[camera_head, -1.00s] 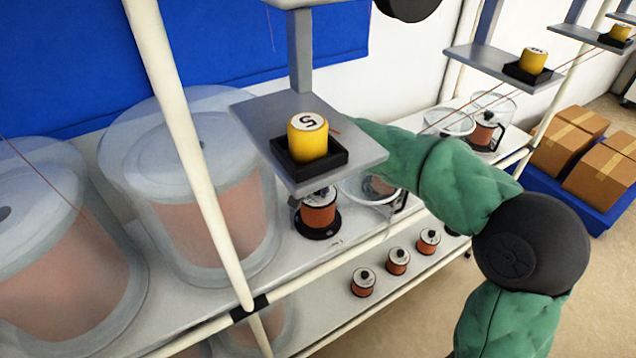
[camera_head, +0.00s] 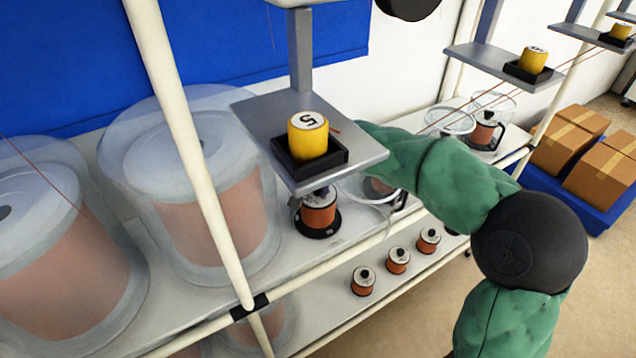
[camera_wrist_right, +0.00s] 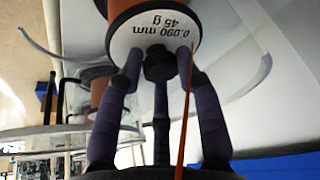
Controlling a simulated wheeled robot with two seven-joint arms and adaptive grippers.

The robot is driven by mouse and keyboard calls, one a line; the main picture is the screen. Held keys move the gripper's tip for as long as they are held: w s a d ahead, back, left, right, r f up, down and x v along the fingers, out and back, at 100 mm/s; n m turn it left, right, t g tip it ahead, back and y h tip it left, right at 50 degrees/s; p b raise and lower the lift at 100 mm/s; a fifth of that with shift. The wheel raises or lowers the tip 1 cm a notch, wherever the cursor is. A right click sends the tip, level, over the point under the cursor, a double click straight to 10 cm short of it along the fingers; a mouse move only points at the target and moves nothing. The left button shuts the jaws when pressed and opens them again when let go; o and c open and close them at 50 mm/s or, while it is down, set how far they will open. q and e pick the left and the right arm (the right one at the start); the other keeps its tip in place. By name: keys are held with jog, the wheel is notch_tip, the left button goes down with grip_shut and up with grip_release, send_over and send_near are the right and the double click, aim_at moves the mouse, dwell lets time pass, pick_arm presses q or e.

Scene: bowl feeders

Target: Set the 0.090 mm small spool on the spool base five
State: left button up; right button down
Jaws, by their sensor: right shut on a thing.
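The small spool (camera_wrist_right: 160,28), copper-coloured with a white flange reading "0.090 mm 45 g", is in my right gripper (camera_wrist_right: 158,62). Its fingers are shut around the black knob and flange end. In the head view the platform with the yellow cylinder marked 5 (camera_head: 308,136) hides my right gripper; my green right arm (camera_head: 465,185) reaches behind it. Below that platform a copper spool (camera_head: 318,210) stands at a round black base (camera_head: 318,230); I cannot tell whether it is the held one, or whether it touches. My left gripper is not in view.
The grey platform (camera_head: 365,158) overhangs the spot. Clear ring-shaped parts (camera_head: 368,192) are close on its right. Large translucent drums (camera_head: 195,185) stand left. A pale post (camera_head: 188,140) and front rail cross the view. Several small spools (camera_head: 397,262) sit on a lower shelf.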

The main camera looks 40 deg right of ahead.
jog(key=shift+d, duration=0.1)
jog(key=c, duration=1.1)
grip_release()
jog(key=shift+f, duration=0.2)
jog(key=shift+p+v, duration=3.45)
jog(key=shift+v, duration=2.2)
jog(key=shift+f, duration=0.1)
